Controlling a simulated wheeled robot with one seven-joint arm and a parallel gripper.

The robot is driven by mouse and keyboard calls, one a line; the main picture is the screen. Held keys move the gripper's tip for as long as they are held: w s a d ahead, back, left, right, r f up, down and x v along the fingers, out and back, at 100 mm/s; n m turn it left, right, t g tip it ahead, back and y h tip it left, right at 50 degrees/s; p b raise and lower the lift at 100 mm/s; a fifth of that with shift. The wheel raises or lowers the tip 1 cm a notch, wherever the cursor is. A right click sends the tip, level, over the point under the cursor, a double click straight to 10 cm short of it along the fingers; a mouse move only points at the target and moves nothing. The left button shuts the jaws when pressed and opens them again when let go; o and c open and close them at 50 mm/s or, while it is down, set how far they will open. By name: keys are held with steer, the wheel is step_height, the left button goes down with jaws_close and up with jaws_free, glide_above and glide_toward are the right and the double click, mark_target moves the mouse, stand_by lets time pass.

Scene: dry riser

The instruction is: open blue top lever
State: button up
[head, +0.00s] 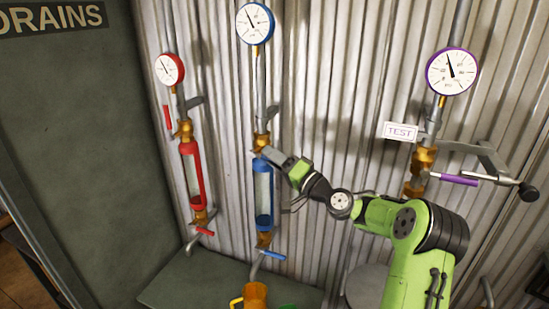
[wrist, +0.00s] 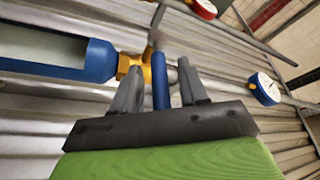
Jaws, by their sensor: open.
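The blue top lever (wrist: 160,84) stands between the two fingers of my gripper (wrist: 161,66) in the wrist view. The fingers are open, one on each side of it, and I cannot tell if either touches it. The lever joins a brass valve (wrist: 131,63) at the end of the blue sight glass (wrist: 100,61). In the head view my gripper (head: 272,155) is at the top of the blue sight glass (head: 264,190), beside the brass valve (head: 262,142). There the gripper mostly hides the top lever.
A red column (head: 192,172) with its levers stands to the left. A blue bottom lever (head: 275,255) is below. A purple lever (head: 459,179), a TEST sign (head: 401,132) and a dark-ended handle (head: 528,192) are to the right. Corrugated wall lies close behind.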

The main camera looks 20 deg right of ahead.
jaws_close()
